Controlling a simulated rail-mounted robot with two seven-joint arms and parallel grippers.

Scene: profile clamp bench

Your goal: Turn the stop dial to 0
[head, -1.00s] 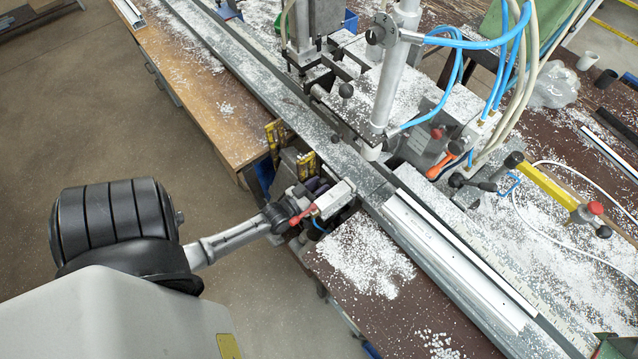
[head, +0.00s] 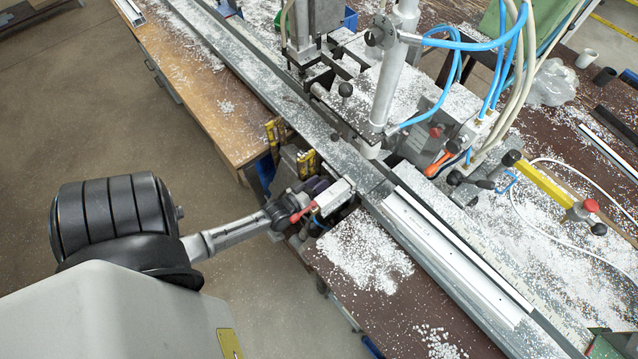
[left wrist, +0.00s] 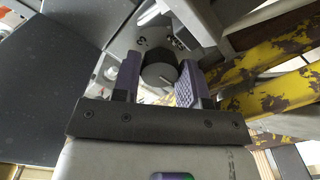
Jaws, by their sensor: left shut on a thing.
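The stop dial is a dark round knob (left wrist: 159,73) in the left wrist view, in front of a grey plate (left wrist: 125,45) with small dark marks, one looking like a 3. A short pale line shows low on the knob; which number it points at I cannot tell. My left gripper (left wrist: 160,84) has its purple-padded fingers on either side of the knob and is shut on it. In the head view my left gripper (head: 313,190) is at the near side of the bench, below the rail, and the dial is hidden there. My right gripper is not in view.
Yellow, worn bars (left wrist: 270,85) stand close right of the gripper. In the head view a small red lever (head: 304,212) is beside the gripper. The metal rail (head: 235,70) and clamp column (head: 397,70) stand beyond. White chips (head: 365,250) cover the bench nearby.

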